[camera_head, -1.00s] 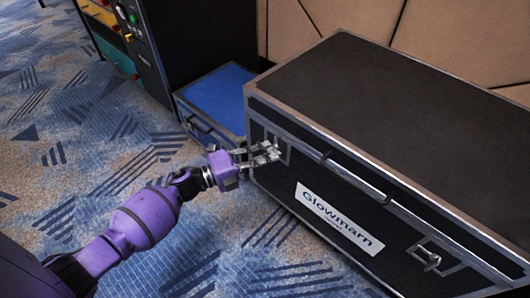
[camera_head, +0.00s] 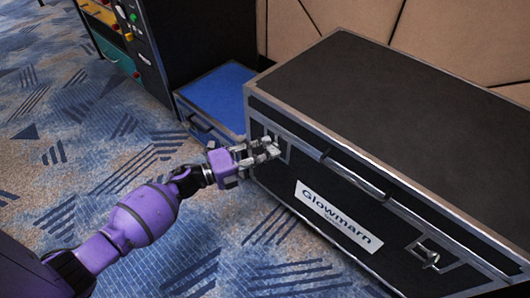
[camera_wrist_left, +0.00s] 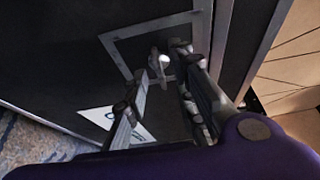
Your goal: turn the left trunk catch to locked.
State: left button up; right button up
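The left trunk catch (camera_wrist_left: 158,63) is a small pale metal lever in a square metal frame on the front of the black trunk (camera_head: 400,100). In the wrist view it shows between my two left fingertips; in the head view the fingers mostly hide it. My left gripper (camera_head: 268,148) is at the trunk's left front. In the wrist view my left gripper (camera_wrist_left: 162,68) has its fingers apart, one on each side of the lever, with a gap visible. I cannot tell whether a finger touches it. My right gripper is out of view.
A second catch (camera_head: 428,256) sits at the trunk's right front, with a handle and a white Glowmarn label (camera_head: 338,216) to its left. A blue-topped case (camera_head: 217,92) and a dark control cabinet (camera_head: 200,35) stand behind. Patterned carpet lies open at left.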

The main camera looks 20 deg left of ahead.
pick_arm(q)
jog(key=v, duration=1.2)
dwell(0.4)
